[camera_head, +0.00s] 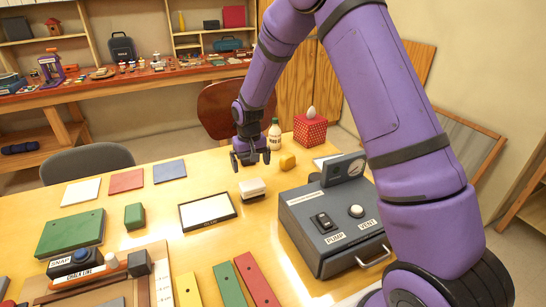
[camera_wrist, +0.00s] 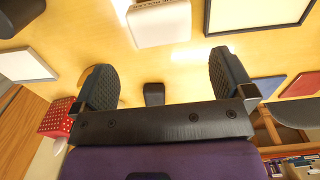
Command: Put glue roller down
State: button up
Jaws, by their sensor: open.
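My gripper (camera_head: 250,158) is low over the yellow table, with its fingers spread. In the wrist view my gripper (camera_wrist: 165,82) shows two dark ribbed pads wide apart. A small dark block (camera_wrist: 154,93) shows between them; I cannot tell whether it is a loose thing or part of the gripper. No thing is clearly recognisable as the glue roller. A white block with a dark lower part (camera_head: 252,188) stands on the table just in front of the gripper. It also shows in the wrist view (camera_wrist: 160,22), beyond the fingers and apart from them, with dark print along its edge.
A white bottle (camera_head: 273,133), a yellow lump (camera_head: 287,161) and a red dotted box (camera_head: 310,131) stand behind right. The grey pump box (camera_head: 335,222) is at right. A black-framed white panel (camera_head: 207,211) lies front left. Bare tabletop lies left of the gripper.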

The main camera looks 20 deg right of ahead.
jog(key=s+d+r+t, duration=0.1)
jog(key=s+d+r, duration=0.1)
jog(key=s+r, duration=0.75)
jog(key=s+d+r+t, duration=0.2)
jog(key=s+r, duration=0.3)
jog(key=r, duration=1)
jog(key=s+d+r+t, duration=0.1)
jog(key=s+r, duration=0.2)
jog(key=s, duration=0.8)
jog(key=s+d+r+t, duration=0.1)
jog(key=s+d+r, duration=0.1)
jog(key=s, duration=1)
jog(key=shift+s+r, duration=0.15)
jog(key=shift+r, duration=0.6)
